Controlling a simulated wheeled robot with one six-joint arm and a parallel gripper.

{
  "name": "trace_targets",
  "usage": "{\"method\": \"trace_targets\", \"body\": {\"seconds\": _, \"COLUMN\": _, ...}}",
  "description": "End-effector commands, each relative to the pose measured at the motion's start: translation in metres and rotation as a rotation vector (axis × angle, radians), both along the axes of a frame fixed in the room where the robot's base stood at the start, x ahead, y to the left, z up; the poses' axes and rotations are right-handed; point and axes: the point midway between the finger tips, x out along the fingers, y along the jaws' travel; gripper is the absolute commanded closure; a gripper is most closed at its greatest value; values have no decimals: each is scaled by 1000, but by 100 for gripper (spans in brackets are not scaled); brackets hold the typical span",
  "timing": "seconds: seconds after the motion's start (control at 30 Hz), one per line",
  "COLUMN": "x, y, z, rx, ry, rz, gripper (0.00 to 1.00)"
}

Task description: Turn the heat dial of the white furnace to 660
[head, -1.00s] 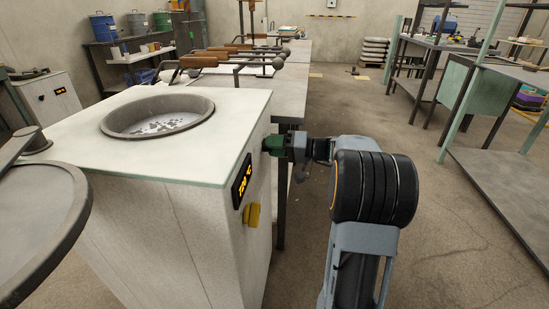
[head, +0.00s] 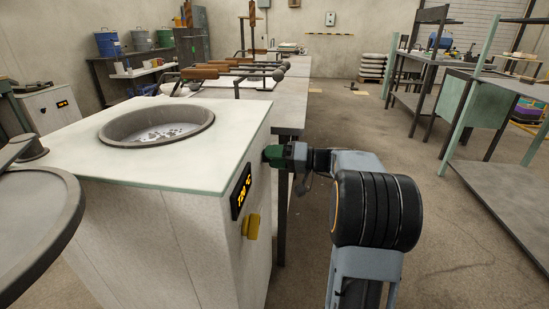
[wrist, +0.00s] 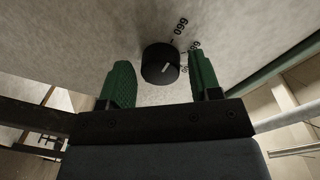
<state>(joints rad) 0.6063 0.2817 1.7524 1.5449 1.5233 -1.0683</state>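The white furnace (head: 190,240) stands at the left in the head view, with a round crucible opening on top.
A grey bench (head: 290,112) with several wooden-handled ladles stands behind the furnace. A round dark lid or plate (head: 35,225) is at the left front. Shelving (head: 510,190) stands at the right. The floor between is clear.

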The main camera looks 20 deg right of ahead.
Motion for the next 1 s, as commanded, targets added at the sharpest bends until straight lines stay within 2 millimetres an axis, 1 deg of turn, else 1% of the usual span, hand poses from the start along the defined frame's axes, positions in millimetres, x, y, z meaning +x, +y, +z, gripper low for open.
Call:
{"method": "trace_targets", "body": {"seconds": 0.03, "x": 0, "y": 0, "z": 0, "rx": 0, "ry": 0, "rz": 0, "gripper": 38}}
{"method": "trace_targets", "body": {"seconds": 0.07, "x": 0, "y": 0, "z": 0, "rx": 0, "ry": 0, "rz": 0, "gripper": 35}}
{"method": "trace_targets", "body": {"seconds": 0.1, "x": 0, "y": 0, "z": 0, "rx": 1, "ry": 0, "rz": -1, "gripper": 34}}
{"method": "trace_targets", "body": {"seconds": 0.33, "x": -1, "y": -1, "z": 1, "rx": 1, "ry": 0, "rz": -1, "gripper": 34}}
{"method": "trace_targets", "body": {"seconds": 0.43, "x": -5, "y": -7, "z": 2, "rx": 1, "ry": 1, "rz": -2, "gripper": 34}}
{"method": "trace_targets", "body": {"seconds": 0.57, "x": -17, "y": -24, "z": 4, "rx": 2, "ry": 1, "rz": -5, "gripper": 34}}
{"method": "trace_targets", "body": {"seconds": 0.8, "x": -46, "y": -64, "z": 6, "rx": 2, "ry": 1, "rz": -5, "gripper": 34}}
{"method": "trace_targets", "body": {"seconds": 1.0, "x": -67, "y": -91, "z": 7, "rx": 2, "ry": 1, "rz": -4, "gripper": 34}}
